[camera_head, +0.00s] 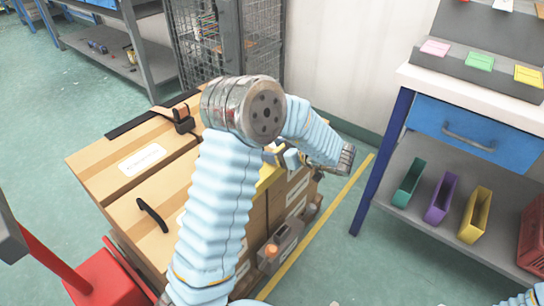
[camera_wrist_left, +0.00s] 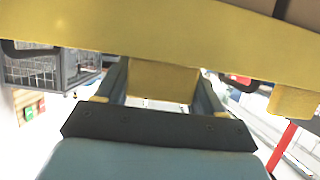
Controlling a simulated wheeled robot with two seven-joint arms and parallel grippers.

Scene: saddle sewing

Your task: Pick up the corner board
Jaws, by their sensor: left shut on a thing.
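The yellow corner board (camera_head: 268,179) shows at the right top edge of the cardboard boxes (camera_head: 125,170), partly hidden behind my left arm. In the left wrist view the corner board (camera_wrist_left: 150,57) spans the upper part of the picture, with a yellow part between the two fingers. My left gripper (camera_head: 284,157) is at the board, and it also shows in the left wrist view (camera_wrist_left: 161,86), shut on the board. I cannot tell whether the board touches the boxes. My right gripper is out of view.
A grey device with an orange top (camera_head: 285,247) is at the boxes' right side. A black handle (camera_head: 152,215) and a dark strap piece (camera_head: 183,119) are on top. A workbench (camera_head: 462,98) with coloured bins stands right; a wire cage (camera_head: 205,45) stands behind. Floor shows between boxes and bench.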

